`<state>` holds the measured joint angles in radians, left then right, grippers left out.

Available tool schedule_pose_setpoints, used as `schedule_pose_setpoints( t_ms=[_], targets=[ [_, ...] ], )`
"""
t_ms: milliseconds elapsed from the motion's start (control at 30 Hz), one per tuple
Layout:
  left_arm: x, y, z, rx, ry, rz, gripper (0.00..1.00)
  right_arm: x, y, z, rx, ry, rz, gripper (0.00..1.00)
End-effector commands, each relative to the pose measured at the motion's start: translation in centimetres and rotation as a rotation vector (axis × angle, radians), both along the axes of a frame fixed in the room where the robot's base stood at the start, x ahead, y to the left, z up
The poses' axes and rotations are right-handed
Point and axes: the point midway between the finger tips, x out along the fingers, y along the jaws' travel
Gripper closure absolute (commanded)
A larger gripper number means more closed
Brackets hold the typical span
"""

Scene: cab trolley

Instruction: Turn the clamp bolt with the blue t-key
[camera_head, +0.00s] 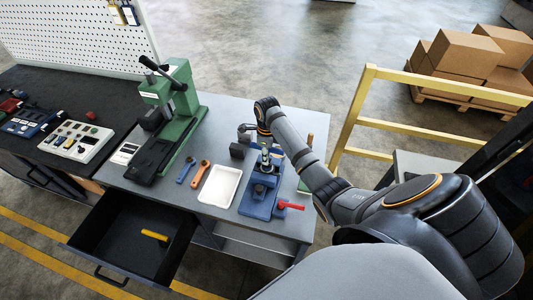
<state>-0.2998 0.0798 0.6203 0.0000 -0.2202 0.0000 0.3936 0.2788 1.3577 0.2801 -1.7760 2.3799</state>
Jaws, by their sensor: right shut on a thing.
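The blue clamp fixture (258,203) stands near the right end of the grey bench, with a red handle (291,206) at its front right. My right arm reaches in from the right, and my right gripper (264,148) points down over the back of the fixture. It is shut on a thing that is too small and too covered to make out. A blue tool (186,171) lies on the bench left of the fixture; I cannot tell whether it is the t-key. The clamp bolt is not clear. My left gripper is not in view.
An orange tool (200,174) and a white tray (220,186) lie left of the fixture. A green press (176,107) stands further left. A drawer (122,244) is open at the front with a yellow item inside. A yellow rail (370,100) stands behind my right arm.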

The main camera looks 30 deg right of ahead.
Motion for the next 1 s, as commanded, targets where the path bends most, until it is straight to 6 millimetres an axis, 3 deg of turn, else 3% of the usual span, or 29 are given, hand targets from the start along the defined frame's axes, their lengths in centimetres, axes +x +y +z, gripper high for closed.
schedule_pose_setpoints(
  t_ms=[133,267,633,1000],
  targets=[
    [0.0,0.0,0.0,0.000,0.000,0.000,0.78,-0.1,-0.2,0.1,0.000,-0.001,-0.246,1.00],
    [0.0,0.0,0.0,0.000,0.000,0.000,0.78,-0.1,-0.2,0.1,0.000,-0.002,-0.364,1.00],
    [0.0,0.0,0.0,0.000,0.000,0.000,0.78,-0.1,-0.2,0.2,0.000,-0.002,-0.370,1.00],
    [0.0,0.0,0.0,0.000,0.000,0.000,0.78,-0.1,-0.2,2.2,0.000,-0.001,-0.370,1.00]
  ],
)
